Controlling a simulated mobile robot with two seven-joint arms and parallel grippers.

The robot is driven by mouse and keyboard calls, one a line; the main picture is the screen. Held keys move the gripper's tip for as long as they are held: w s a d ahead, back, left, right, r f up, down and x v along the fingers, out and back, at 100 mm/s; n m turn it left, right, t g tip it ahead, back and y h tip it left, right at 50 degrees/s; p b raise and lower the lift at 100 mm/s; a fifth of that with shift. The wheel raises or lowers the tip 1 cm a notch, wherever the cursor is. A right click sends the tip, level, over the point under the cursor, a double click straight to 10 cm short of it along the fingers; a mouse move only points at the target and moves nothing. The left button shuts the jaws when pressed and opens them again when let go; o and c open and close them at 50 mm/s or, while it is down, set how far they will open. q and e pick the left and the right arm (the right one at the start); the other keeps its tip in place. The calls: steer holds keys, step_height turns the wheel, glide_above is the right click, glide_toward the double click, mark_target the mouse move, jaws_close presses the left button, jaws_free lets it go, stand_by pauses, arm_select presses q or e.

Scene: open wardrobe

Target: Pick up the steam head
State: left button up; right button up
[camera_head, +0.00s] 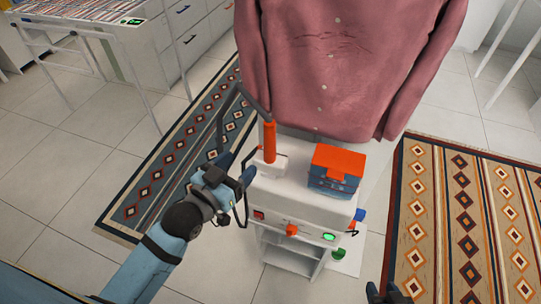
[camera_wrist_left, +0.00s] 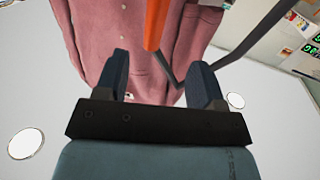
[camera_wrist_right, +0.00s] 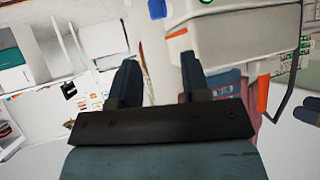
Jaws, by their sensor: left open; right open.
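The steam head, seen as an upright orange handle (camera_head: 270,140), stands on a white base on top of the white steamer unit (camera_head: 290,206). A dark hose (camera_head: 220,126) loops beside it on the left. My left gripper (camera_head: 240,166) is open and empty, just left of the handle and apart from it. In the left wrist view the orange handle (camera_wrist_left: 155,22) shows beyond and between the open fingers (camera_wrist_left: 162,78). My right gripper (camera_head: 388,291) is only partly seen at the bottom edge. The right wrist view shows its fingers (camera_wrist_right: 160,75) open and empty.
A pink shirt (camera_head: 345,60) hangs just behind the unit. An orange and blue box (camera_head: 335,170) sits on the unit's top, right of the handle. Patterned rugs (camera_head: 465,215) lie on the tiled floor at both sides. A white rack (camera_head: 90,45) stands at upper left.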

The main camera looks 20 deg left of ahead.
mark_target(265, 137)
arm_select(q)
steer(key=x, duration=0.9)
steer(key=shift+d+r, duration=0.1)
steer(key=shift+r, duration=0.3)
steer(key=x, duration=0.4)
steer(key=shift+w+d+f+p, duration=0.2)
steer(key=shift+w+d+p, duration=0.1)
steer(key=shift+p, duration=0.05)
jaws_close()
arm_select(e)
steer(key=shift+s+f, duration=0.2)
steer(key=shift+s, duration=0.45)
